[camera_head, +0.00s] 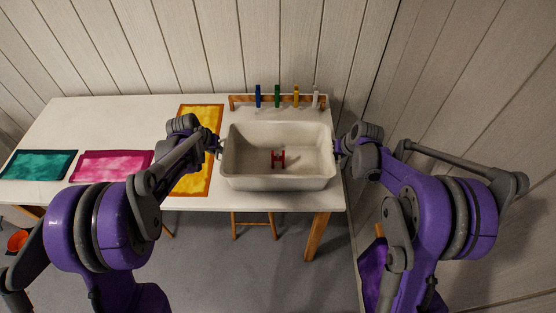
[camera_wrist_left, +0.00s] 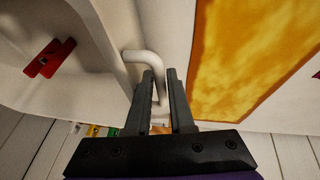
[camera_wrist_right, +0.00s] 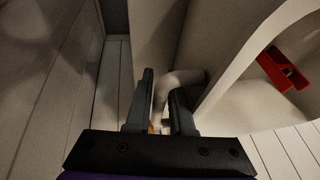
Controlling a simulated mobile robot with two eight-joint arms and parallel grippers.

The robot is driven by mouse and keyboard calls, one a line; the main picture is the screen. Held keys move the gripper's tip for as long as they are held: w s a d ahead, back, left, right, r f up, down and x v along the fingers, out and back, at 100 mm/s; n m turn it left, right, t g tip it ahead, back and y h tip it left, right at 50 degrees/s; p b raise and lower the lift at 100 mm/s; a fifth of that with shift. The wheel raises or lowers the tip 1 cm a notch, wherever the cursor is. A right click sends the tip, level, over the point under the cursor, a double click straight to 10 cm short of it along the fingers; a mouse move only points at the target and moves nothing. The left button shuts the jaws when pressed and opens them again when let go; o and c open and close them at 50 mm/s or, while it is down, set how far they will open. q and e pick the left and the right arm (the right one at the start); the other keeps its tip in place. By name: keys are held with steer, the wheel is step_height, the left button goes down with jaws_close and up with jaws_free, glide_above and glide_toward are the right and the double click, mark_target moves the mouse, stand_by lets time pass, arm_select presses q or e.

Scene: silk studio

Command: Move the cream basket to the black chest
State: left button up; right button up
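The cream basket (camera_head: 278,183) is a deep open tub at the right end of the white table, upright, with a small red piece (camera_head: 278,159) inside. Whether its base touches the table is hard to tell. My left gripper (camera_head: 217,147) is at its left side, fingers closed around a bent cream handle (camera_wrist_left: 143,57). My right gripper (camera_head: 338,149) is at its right side, fingers closed around the other handle (camera_wrist_right: 180,79). In the head view the arms partly hide both fingertips. I see no black chest in any view.
The white table (camera_head: 100,112) carries yellow (camera_head: 201,120), pink (camera_head: 112,167) and teal (camera_head: 38,165) cloth panels left of the basket. A wooden rack (camera_head: 268,103) with coloured pegs stands behind it. Plank walls close off the back and right. An orange container (camera_head: 18,240) is on the floor.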

arm_select(q)
jaws_close()
arm_select(e)
jaws_close()
stand_by(0.9)
